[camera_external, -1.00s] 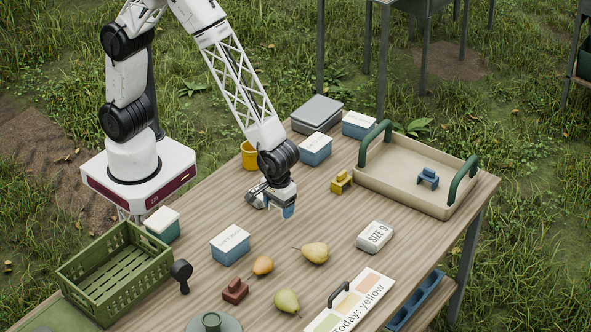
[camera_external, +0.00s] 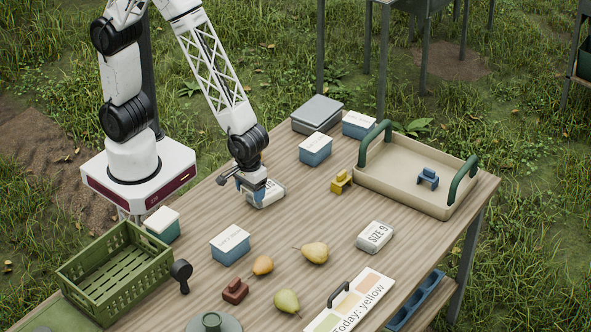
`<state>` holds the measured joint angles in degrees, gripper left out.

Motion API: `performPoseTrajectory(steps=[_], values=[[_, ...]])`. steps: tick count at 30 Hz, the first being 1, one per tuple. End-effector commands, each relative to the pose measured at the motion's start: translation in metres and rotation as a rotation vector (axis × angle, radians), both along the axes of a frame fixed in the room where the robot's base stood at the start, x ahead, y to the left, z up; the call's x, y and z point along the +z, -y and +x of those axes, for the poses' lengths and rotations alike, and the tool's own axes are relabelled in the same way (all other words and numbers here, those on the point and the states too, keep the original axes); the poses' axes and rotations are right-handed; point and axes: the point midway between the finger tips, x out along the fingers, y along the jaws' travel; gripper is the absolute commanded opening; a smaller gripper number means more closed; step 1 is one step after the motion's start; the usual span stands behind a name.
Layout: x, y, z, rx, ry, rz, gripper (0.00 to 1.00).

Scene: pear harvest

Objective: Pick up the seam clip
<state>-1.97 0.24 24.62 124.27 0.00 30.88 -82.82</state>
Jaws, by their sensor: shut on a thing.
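My gripper (camera_external: 251,188) is low over the left far part of the table, beside a white block lettered SIZE (camera_external: 269,196). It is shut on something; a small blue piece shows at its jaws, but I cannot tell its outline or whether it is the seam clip. Other small clip-like pieces are apart from my gripper: a yellow one (camera_external: 341,182) left of the tray, a blue one (camera_external: 428,179) inside the tray, and a red-brown one (camera_external: 235,291) near the front.
A beige tray (camera_external: 400,191) with green handles stands at the right. A green crate (camera_external: 117,278) is at the left. Pears (camera_external: 314,252), white-lidded boxes (camera_external: 230,245), another SIZE block (camera_external: 375,237) and a colour card (camera_external: 349,303) lie about.

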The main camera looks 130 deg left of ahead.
Motion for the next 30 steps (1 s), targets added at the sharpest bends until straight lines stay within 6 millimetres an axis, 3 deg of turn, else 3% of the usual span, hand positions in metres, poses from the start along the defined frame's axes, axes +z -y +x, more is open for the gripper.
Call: performPoseTrajectory(steps=[24,30], values=[[0.0002,-0.0002,0.0001,0.000,0.000,0.000,0.45],[0.0017,-0.0062,0.0095,0.003,0.000,0.000,0.45]])
